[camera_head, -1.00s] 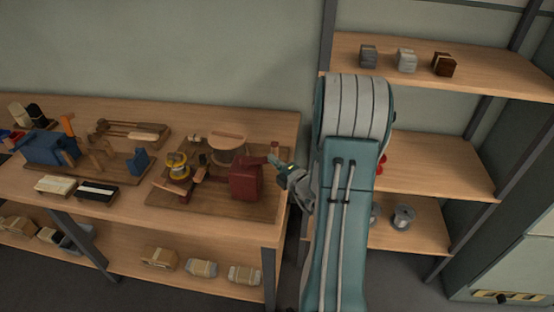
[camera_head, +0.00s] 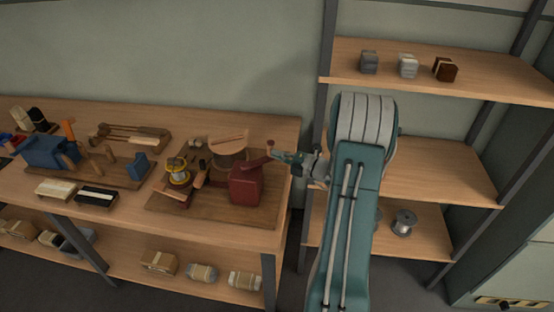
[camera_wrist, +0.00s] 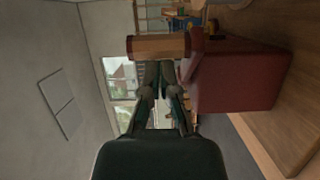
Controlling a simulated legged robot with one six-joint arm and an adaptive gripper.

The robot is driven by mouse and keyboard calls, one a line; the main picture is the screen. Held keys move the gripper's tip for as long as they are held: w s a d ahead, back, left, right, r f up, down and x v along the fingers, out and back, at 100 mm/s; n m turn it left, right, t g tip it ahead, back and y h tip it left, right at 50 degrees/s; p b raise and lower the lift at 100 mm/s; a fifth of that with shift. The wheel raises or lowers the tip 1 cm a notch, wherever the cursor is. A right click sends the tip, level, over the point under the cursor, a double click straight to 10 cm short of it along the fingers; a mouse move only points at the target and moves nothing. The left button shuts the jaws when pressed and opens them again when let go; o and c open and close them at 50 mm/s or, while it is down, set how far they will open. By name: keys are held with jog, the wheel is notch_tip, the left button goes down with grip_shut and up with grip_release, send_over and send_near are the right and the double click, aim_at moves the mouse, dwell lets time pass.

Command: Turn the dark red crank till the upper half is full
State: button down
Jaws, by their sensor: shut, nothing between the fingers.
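The dark red crank (camera_head: 259,161) slants up from the dark red housing (camera_head: 246,184), with its upright wooden grip (camera_head: 270,147) at the outer end. My gripper (camera_head: 276,155) is shut with nothing held, its tips close beside the grip. In the wrist view, the grip (camera_wrist: 160,46) lies across the picture just beyond my fingertips (camera_wrist: 160,66); I cannot tell whether they touch. The crank (camera_wrist: 189,63) shows between the grip and the housing (camera_wrist: 238,76). A round wooden piece (camera_head: 229,137) stands behind the housing. How full its upper half is cannot be made out.
A yellow spool (camera_head: 178,170) stands left of the housing on the baseboard (camera_head: 222,214). A blue vise-like device (camera_head: 45,150) and brush blocks (camera_head: 97,194) lie further left on the bench. A shelf unit (camera_head: 440,168) stands right of the bench.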

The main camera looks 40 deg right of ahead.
jog(key=shift+w, duration=0.45)
jog(key=shift+d, duration=0.3)
jog(key=a+v, duration=0.2)
jog(key=v, duration=1)
jog(key=shift+v, duration=0.75)
